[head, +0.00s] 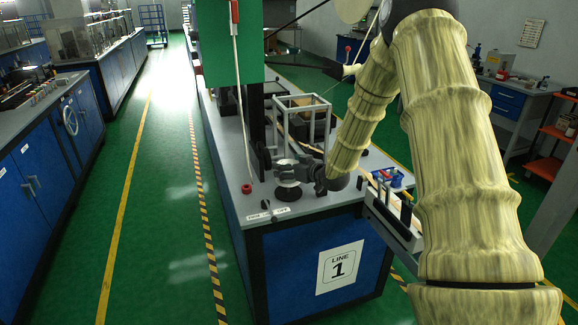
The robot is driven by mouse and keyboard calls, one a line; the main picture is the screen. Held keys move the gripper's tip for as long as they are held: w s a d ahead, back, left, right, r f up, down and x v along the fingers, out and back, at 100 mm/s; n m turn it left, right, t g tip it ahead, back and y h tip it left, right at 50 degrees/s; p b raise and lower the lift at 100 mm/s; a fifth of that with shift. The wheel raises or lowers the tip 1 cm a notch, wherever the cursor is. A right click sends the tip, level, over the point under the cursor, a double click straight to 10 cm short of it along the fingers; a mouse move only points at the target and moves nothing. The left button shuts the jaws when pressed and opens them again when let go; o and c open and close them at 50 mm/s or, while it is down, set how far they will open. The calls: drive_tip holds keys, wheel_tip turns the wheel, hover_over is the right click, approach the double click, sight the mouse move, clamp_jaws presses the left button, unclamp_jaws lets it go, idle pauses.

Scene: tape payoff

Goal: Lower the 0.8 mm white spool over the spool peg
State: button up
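My gripper (290,172) is low over the near left corner of the grey-topped bench (225,150). Its dark fingers surround a small pale round part (287,183) that looks like the white spool. It is too small to tell whether the fingers press on it. Just below is a dark round base with a pale rim (288,194), close to the bench top. The spool peg cannot be made out; the gripper and the round part may hide it. I cannot tell whether the spool is around the peg or above it.
A black post (256,125) and a green panel (225,45) stand left of my gripper. A grey open frame (300,103) is behind it. A red button (246,188) and black knob (265,204) are near the bench edge. A blue-and-red item (391,178) lies right.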

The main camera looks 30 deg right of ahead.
drive_tip(key=shift+f+b, duration=1.15)
drive_tip(key=shift+f, duration=0.95)
drive_tip(key=shift+f, duration=0.1)
drive_tip(key=o, duration=1.3)
drive_tip(key=shift+s, duration=0.15)
drive_tip(key=v, duration=1.1)
drive_tip(key=shift+s+d, duration=0.1)
drive_tip(key=shift+s, duration=0.2)
